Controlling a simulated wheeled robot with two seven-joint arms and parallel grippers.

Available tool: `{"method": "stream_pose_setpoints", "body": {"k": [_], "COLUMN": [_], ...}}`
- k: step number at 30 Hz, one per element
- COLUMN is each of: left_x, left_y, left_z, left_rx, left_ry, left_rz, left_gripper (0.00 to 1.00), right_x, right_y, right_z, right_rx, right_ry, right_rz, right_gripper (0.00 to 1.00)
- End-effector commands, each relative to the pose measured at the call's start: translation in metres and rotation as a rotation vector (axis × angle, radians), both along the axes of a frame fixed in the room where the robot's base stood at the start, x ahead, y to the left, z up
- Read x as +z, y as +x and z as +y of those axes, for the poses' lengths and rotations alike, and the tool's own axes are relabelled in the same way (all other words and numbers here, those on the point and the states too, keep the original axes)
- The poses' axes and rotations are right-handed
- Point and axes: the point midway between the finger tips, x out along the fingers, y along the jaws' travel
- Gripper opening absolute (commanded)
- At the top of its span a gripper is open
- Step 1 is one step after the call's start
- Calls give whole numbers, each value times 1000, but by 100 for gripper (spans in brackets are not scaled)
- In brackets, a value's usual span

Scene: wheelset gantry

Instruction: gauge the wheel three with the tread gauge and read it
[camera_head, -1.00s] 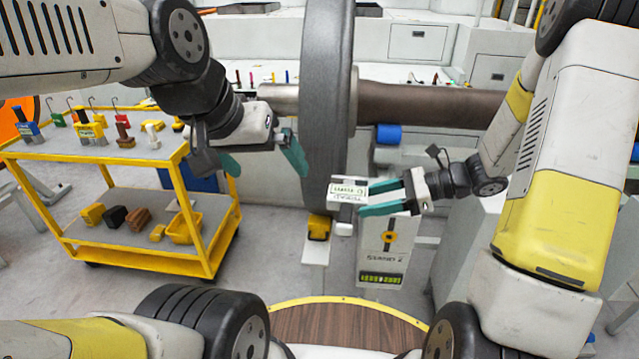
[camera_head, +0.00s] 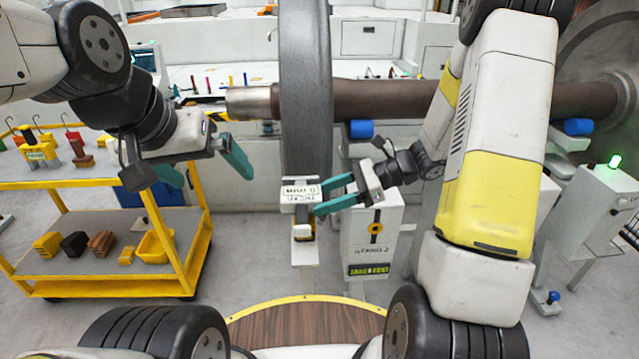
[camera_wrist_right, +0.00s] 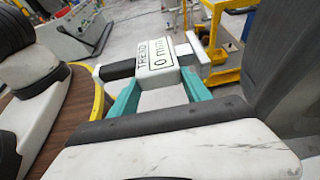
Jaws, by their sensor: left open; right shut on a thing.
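The tread gauge (camera_head: 300,193) is a small white block with a printed label. My right gripper (camera_head: 327,194) is shut on it and holds it in front of the lower part of the near wheel (camera_head: 306,90). In the right wrist view the gauge (camera_wrist_right: 157,58) reads "TREAD 0 mm" and the dark wheel (camera_wrist_right: 287,85) is at the right. I cannot tell whether the gauge touches the wheel, nor which number this wheel has. My left gripper (camera_head: 205,168) is open and empty, left of the wheel.
A yellow cart (camera_head: 90,184) with tools stands at the left. A white stand box (camera_head: 368,248) is below the axle (camera_head: 385,98). Another wheel (camera_head: 605,60) is at the far right, near a post with a green lamp (camera_head: 614,161). Open floor lies between cart and stand.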

Motion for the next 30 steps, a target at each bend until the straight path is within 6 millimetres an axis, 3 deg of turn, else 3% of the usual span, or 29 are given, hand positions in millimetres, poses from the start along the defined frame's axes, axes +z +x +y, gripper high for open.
{"method": "stream_pose_setpoints", "body": {"k": [16, 30], "left_x": [0, 0], "left_y": [0, 0], "left_z": [0, 0], "left_rx": [0, 0], "left_ry": [0, 0], "left_rz": [0, 0], "left_gripper": [100, 100], "right_x": [0, 1], "right_y": [48, 55], "right_z": [0, 0], "right_rx": [0, -1], "right_ry": [1, 2], "right_rz": [-2, -1], "right_gripper": [0, 0]}}
